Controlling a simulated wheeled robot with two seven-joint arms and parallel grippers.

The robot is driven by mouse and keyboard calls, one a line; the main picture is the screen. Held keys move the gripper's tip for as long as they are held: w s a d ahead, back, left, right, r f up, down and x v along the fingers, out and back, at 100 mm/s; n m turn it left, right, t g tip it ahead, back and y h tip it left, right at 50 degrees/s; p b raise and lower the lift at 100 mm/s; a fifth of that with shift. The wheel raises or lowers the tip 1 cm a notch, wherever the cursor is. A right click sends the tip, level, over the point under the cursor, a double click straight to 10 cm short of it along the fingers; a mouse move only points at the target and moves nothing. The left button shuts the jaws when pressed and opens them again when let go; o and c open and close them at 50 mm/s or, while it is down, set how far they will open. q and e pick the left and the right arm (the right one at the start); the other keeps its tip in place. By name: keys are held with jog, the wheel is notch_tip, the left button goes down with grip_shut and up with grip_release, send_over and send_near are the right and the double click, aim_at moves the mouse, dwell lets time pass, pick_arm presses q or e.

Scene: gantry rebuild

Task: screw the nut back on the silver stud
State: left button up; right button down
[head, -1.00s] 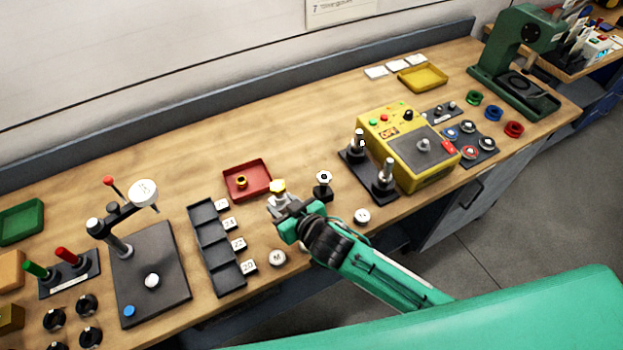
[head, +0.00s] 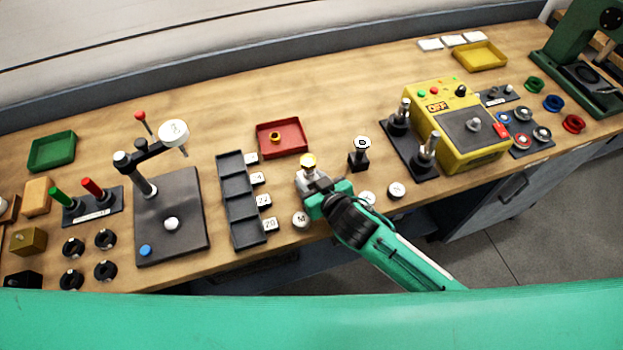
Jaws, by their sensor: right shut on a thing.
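My right gripper (head: 310,176) is shut on a small yellow brass-coloured piece, probably the nut (head: 308,160), which shows at its fingertips. The gripper stands between the red tray and the front edge of the bench. What lies directly under it is hidden, and I cannot tell if the nut touches anything. I cannot tell for sure which thing is the silver stud; two silver-topped posts (head: 428,150) stand upright on a dark plate to the right, apart from the gripper. Another brass ring (head: 275,137) lies in the red tray (head: 299,150). My left gripper is not in view.
A black post with a white top (head: 360,150) stands close right of the gripper. A white disc marked M (head: 301,219) is just in front. A dark compartment tray (head: 236,187) is at the left, a yellow control box (head: 490,157) at the right.

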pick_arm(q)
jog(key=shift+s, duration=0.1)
pick_arm(e)
jog(key=c, duration=0.9)
grip_release()
jog(key=shift+c, duration=0.2)
jog(key=shift+o, duration=0.9)
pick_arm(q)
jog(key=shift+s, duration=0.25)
pick_arm(e)
jog(key=shift+s, duration=0.1)
jog(key=shift+s+d+r, duration=0.1)
jog(key=shift+s+d, duration=0.15)
jog(key=shift+s, duration=0.2)
pick_arm(q)
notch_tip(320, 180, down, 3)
jog(key=b, duration=0.2)
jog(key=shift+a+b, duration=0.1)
jog(key=shift+b, duration=0.25)
pick_arm(e)
jog(key=v, duration=1.2)
jog(key=shift+s+d+r, duration=0.2)
jog(key=shift+s+r, duration=0.05)
jog(key=shift+r, duration=0.05)
